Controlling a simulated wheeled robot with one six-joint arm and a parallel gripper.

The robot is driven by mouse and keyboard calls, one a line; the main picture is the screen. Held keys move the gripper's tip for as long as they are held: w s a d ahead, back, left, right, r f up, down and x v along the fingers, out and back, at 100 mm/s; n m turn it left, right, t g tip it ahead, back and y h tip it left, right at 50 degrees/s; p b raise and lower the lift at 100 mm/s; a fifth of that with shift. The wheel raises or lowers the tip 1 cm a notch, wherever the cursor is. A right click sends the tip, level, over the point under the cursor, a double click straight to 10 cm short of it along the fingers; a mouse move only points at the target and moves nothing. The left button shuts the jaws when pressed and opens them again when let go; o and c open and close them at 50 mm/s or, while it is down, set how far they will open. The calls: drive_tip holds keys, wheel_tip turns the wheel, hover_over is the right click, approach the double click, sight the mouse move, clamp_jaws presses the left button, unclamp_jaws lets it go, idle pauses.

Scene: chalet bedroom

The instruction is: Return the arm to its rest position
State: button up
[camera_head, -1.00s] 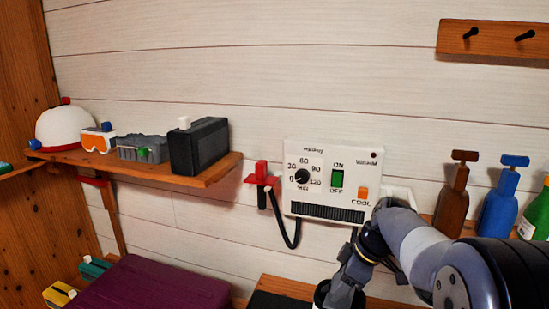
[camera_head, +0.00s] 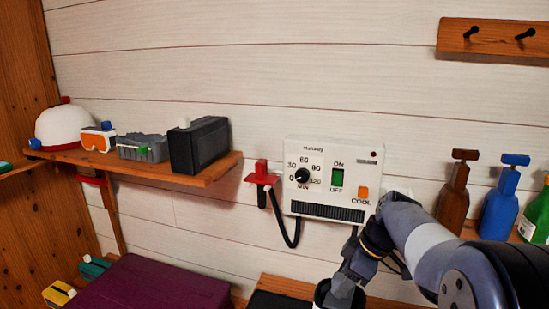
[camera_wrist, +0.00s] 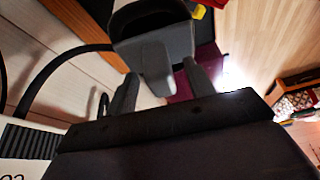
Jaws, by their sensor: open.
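My arm (camera_head: 425,240) reaches in from the lower right in the head view, bent down in front of the wall unit. My gripper's fingers show in the wrist view (camera_wrist: 160,85); they are open and spread apart. A grey piece with a dark rounded body (camera_wrist: 155,50) appears between and beyond the fingers. I cannot tell what it is or whether a finger touches it. In the head view, the end of my arm is low at the bottom edge and the fingertips are not clear there.
A white control box (camera_head: 333,180) with a dial and green switch is on the wall, close to my arm. A red holder (camera_head: 262,172) and black cord are left of it. Brown (camera_head: 453,200) and blue (camera_head: 497,205) bottles stand right. A wooden shelf (camera_head: 215,172) holds several items.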

drive_tip(key=shift+x, duration=1.15)
wheel_tip(320, 180, up, 19)
drive_tip(key=w+d+m+p, duration=0.1)
drive_tip(key=w+p, duration=0.2)
drive_tip(key=p, duration=1)
drive_tip(key=shift+d+t, duration=0.25)
drive_tip(key=shift+t, duration=0.05)
drive_tip(key=shift+s, duration=0.1)
